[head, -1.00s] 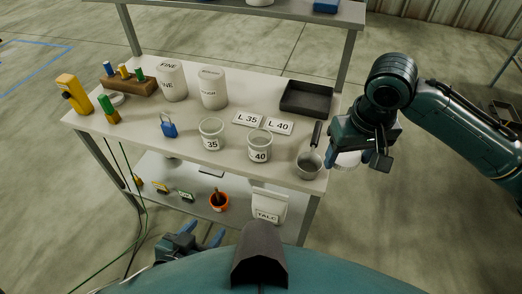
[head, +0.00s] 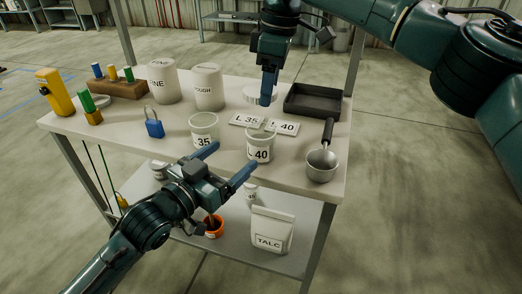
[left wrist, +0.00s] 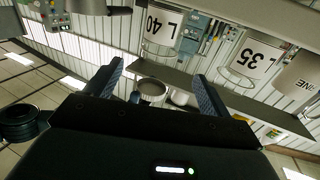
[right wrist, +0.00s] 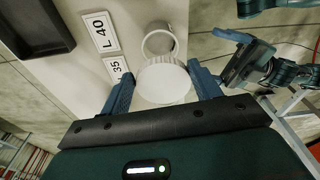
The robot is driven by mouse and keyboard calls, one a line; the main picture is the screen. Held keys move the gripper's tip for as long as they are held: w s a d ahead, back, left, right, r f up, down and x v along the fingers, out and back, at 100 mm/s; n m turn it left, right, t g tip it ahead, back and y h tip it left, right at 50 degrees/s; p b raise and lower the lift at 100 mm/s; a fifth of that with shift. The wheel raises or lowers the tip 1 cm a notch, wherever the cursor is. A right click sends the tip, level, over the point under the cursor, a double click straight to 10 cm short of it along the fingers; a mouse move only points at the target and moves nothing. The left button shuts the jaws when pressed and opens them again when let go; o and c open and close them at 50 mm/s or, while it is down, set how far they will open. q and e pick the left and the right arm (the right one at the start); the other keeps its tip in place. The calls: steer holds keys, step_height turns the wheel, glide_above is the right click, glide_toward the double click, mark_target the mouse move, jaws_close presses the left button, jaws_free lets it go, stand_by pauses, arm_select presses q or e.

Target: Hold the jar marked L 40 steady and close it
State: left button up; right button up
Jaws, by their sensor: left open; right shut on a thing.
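The clear jar marked 40 (head: 259,148) stands upright and open near the table's front edge. My right gripper (right wrist: 163,88) is shut on a white ribbed lid (right wrist: 165,84), behind the jar in the head view; the lid (head: 251,94) is partly hidden there by a finger. In the right wrist view the jar's open rim (right wrist: 158,42) shows just beyond the lid. My left gripper (head: 232,158) is open and empty, in front of the jar and a little left. I cannot tell whether a fingertip touches it. An upside-down L 40 label (left wrist: 161,25) shows in the left wrist view.
A similar jar marked 35 (head: 204,130) stands close on the left. Name plates (head: 284,127) lie behind the jars. A saucepan (head: 321,165) and a black tray (head: 314,101) are on the right. White canisters (head: 208,88) and a blue padlock (head: 154,125) are on the left.

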mark_target(269, 125)
arm_select(q)
steer(key=x, duration=1.2)
steer(key=shift+c, duration=0.3)
steer(key=c, duration=1.4)
arm_select(e)
steer(key=shift+d+f, duration=0.1)
steer(key=shift+f, duration=2.4)
steer(key=shift+f, duration=0.1)
steer(key=shift+f, duration=0.8)
steer(key=shift+f, duration=0.55)
